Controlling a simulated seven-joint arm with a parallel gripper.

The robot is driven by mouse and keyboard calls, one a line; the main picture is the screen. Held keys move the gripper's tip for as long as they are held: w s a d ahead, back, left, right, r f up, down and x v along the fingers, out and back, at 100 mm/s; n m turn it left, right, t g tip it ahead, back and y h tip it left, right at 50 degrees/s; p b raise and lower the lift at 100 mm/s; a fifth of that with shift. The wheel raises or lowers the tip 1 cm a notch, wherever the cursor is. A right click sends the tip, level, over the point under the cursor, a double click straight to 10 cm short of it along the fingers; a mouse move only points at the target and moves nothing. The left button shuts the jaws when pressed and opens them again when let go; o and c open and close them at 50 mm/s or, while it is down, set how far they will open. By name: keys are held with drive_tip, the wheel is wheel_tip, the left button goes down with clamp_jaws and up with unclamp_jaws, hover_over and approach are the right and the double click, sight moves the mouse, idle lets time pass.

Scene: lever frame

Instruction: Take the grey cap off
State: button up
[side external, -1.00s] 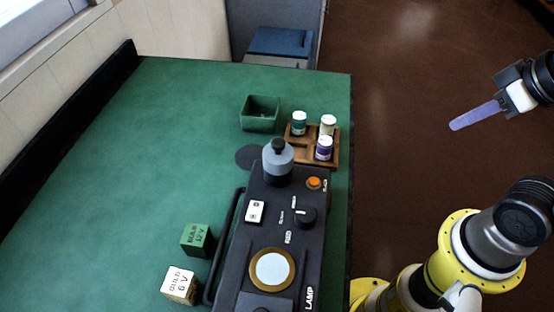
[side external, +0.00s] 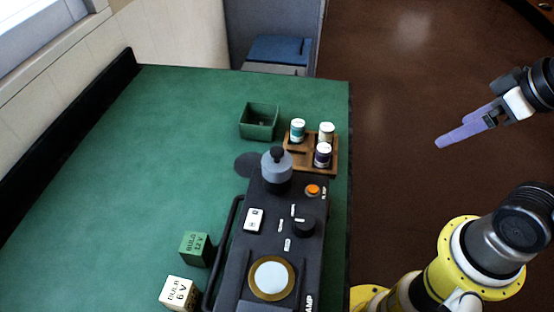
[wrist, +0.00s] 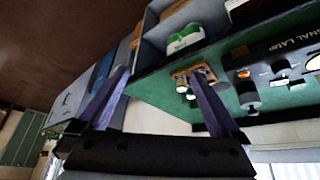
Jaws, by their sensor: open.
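The grey cap (side external: 277,165), with a black knob on top, sits upright on the far end of the black lamp box (side external: 262,240). In the wrist view the grey cap (wrist: 248,95) shows at the right, on the box. My gripper (side external: 462,128) is open and empty. It hangs over the brown floor at the right, well away from the table and the cap. Its two purple fingers (wrist: 160,98) stand wide apart in the wrist view, with nothing between them.
A wooden rack (side external: 314,160) with several small jars stands behind the box, next to a green open bin (side external: 259,122). A green bulb box (side external: 195,247) and a cream bulb box (side external: 180,292) stand left of the lamp's handle. The left of the green table (side external: 130,190) is clear.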

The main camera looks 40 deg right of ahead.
drive_tip(key=w+a+r+n+g+y, duration=0.1)
drive_tip(key=w+a+r+n+y, duration=0.1)
drive_tip(key=w+a+r+n, duration=0.5)
drive_tip(key=n+g+y, duration=0.1)
drive_tip(key=n+g, duration=0.4)
drive_tip(key=n, duration=0.6)
hover_over(279, 154)
drive_tip(key=w+d, duration=0.2)
drive_tip(key=d, duration=0.1)
drive_tip(key=x, duration=0.6)
drive_tip(key=shift+s+f, duration=0.15)
drive_tip(key=shift+f, duration=0.25)
drive_tip(key=x, duration=0.3)
drive_tip(key=d+x, duration=0.1)
drive_tip(key=x, duration=0.1)
drive_tip(key=shift+s+a+f, duration=0.1)
drive_tip(key=shift+s+f, duration=0.05)
drive_tip(key=shift+f, duration=0.05)
drive_tip(key=shift+a+f, duration=0.1)
drive_tip(key=shift+f, duration=0.4)
drive_tip(key=c, duration=1.4)
drive_tip(key=shift+r, duration=0.2)
